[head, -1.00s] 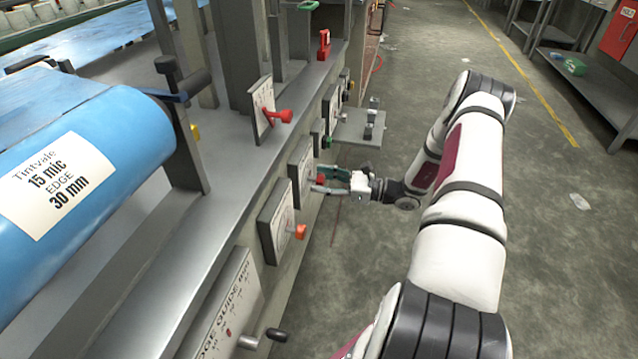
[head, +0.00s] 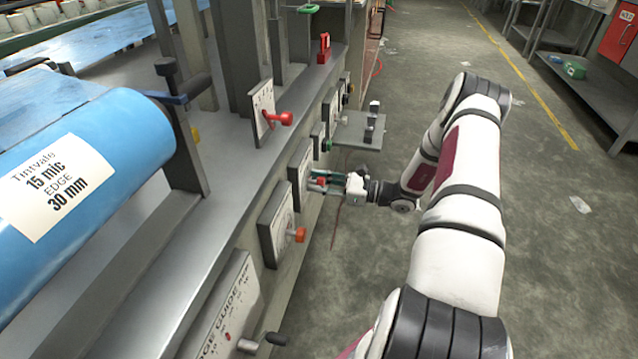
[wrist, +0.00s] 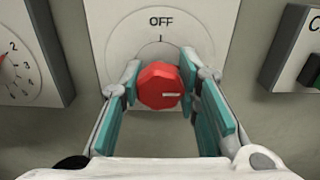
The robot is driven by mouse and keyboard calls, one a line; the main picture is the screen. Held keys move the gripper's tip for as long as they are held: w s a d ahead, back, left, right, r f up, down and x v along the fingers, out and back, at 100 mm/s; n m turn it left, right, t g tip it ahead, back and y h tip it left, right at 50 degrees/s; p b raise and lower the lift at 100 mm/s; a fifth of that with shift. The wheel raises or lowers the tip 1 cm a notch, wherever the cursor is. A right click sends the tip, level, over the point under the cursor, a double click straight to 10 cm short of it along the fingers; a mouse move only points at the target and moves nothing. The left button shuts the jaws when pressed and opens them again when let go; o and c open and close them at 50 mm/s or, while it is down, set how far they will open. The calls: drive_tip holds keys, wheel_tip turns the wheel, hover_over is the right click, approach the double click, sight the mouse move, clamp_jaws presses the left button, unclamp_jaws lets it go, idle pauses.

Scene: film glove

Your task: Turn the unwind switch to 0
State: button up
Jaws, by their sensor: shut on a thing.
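A red faceted knob (wrist: 158,86) stands on a pale plate (wrist: 115,22) with "OFF" and a short upright mark above the knob. A small white mark on the knob's face lies to the right of its middle, roughly level. My gripper (wrist: 160,92) is shut on this knob, one teal-padded finger on each side. In the head view my gripper (head: 322,184) is at the side panel of the machine, and the knob is mostly hidden by the fingers. I cannot read the word "unwind" on this plate.
A neighbouring dial (wrist: 22,70) with numbers is close on the left in the wrist view, and a grey box (wrist: 300,55) is on the right. In the head view an orange-red knob (head: 298,236) and a grey crank (head: 262,342) stick out nearer me.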

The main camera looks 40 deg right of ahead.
drive_tip(key=n, duration=0.8)
drive_tip(key=shift+n, duration=0.3)
drive_tip(key=n+b, duration=0.1)
drive_tip(key=n, duration=0.3)
drive_tip(key=shift+f, duration=0.1)
drive_tip(key=shift+n+b, duration=0.3)
drive_tip(key=shift+n, duration=2.2)
drive_tip(key=o, duration=1.2)
